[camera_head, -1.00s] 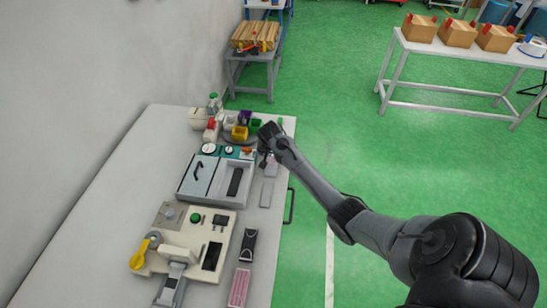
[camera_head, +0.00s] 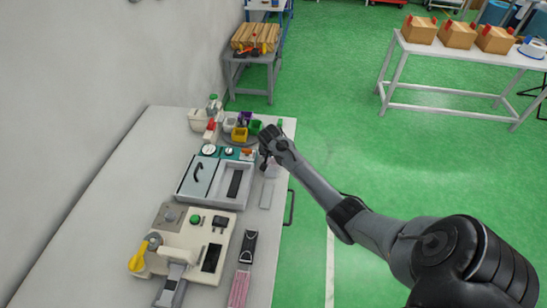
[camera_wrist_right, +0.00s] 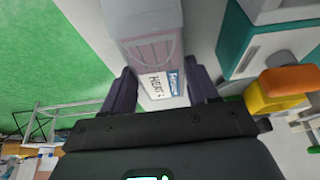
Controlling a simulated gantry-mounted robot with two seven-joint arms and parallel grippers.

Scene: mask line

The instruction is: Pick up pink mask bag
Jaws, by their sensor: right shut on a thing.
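My right gripper (camera_wrist_right: 162,92) is shut on a clear bag (camera_wrist_right: 150,28) with a pale pink mask inside and a white label reading "HEAT". The fingers sit on either side of the label end. In the head view the right gripper (camera_head: 267,158) is at the table's right edge, just right of the grey machine, and the arm partly hides the bag (camera_head: 274,170). Whether the bag touches the table cannot be told. A pink pack (camera_head: 239,289) lies at the table's front right. My left gripper is not in view.
The white table (camera_head: 88,235) holds the grey machine (camera_head: 192,187) and a beige sealing machine (camera_head: 165,215) with a yellow handle. A yellow bin (camera_head: 239,134) stands among small coloured bins behind the gripper. A black tool (camera_head: 247,248) lies near the pink pack. Green floor lies to the right.

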